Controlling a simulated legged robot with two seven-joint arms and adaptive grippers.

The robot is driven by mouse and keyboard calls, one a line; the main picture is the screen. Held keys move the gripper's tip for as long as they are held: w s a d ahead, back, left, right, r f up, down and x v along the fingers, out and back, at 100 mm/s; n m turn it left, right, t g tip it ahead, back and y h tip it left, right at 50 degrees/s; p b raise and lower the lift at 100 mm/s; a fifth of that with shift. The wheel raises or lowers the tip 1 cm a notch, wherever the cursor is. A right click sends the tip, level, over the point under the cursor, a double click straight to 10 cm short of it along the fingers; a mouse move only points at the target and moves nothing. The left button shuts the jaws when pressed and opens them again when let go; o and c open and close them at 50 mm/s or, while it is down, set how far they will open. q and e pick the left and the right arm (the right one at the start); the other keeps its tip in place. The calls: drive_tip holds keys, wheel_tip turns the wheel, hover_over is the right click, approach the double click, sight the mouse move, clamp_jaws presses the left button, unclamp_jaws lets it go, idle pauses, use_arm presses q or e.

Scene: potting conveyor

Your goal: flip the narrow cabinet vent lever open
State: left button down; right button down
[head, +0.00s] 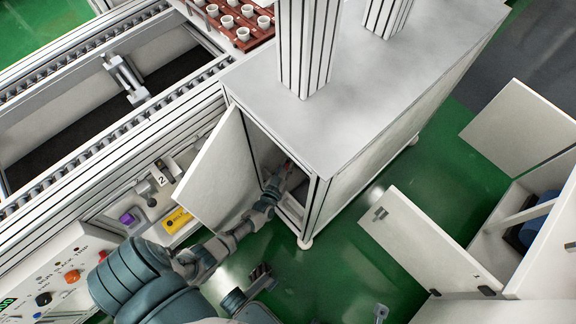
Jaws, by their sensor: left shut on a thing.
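The narrow cabinet (310,200) stands under the grey worktop, with its white door (222,170) swung open to the left. My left arm reaches in through the doorway. My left gripper (286,170) is inside the opening and shut on the vent lever. The lever is small and mostly hidden by the fingers and the cabinet's shade; only a reddish bit shows at the fingertips. I cannot make out the lever's angle. A dark gripper-like part, likely my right gripper (261,274), is low over the green floor, apart from the cabinet; its fingers are unclear.
The open door is close along the left of my forearm. The conveyor (110,140) runs at the left, with a control panel (60,275) and a yellow item (177,220) below. Another open white cabinet (500,240) stands at the right. Green floor between is clear.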

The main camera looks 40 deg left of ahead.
use_arm(q)
drive_tip(key=shift+w+d+r, duration=0.1)
drive_tip(key=shift+d+r, duration=0.15)
drive_tip(key=shift+r, duration=0.05)
drive_tip(key=shift+a+f+n, duration=0.15)
drive_tip(key=shift+a+n, duration=0.15)
drive_tip(key=c, duration=1.1)
unclamp_jaws()
drive_tip(key=shift+f, duration=0.1)
drive_tip(key=shift+d, duration=0.1)
drive_tip(key=shift+s+d, duration=0.1)
drive_tip(key=shift+s, duration=0.3)
drive_tip(key=v, duration=1.1)
drive_tip(key=shift+s, duration=0.15)
